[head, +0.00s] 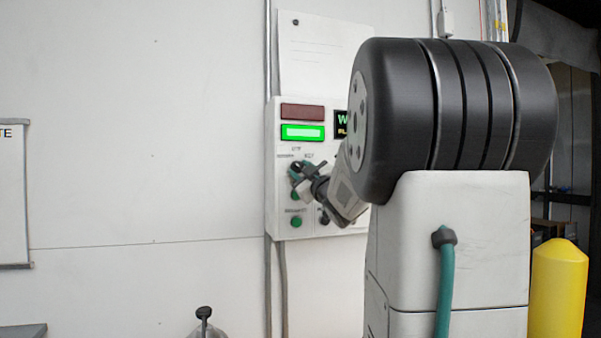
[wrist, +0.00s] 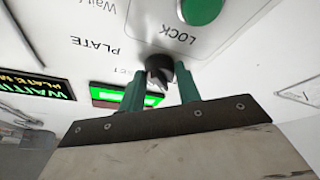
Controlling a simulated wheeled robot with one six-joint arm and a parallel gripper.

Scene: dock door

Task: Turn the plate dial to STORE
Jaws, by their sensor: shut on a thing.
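The plate dial (wrist: 160,64) is a dark round knob on the white control panel (wrist: 105,20). My gripper (wrist: 160,82) has two green fingers, one on each side of the dial, and is shut on it. In the head view my gripper (head: 303,178) reaches the left part of the panel (head: 278,200) and hides most of the dial. In the wrist view the words PLATE and LOCK show upside down near the dial. I cannot read a STORE mark or tell which mark the dial points to.
A green lamp (head: 303,132) is lit below an unlit dark red lamp (head: 302,111). A green button (wrist: 202,8) sits close to the dial. A display (wrist: 36,88) shows yellow and green text. A yellow post (head: 558,285) stands at right.

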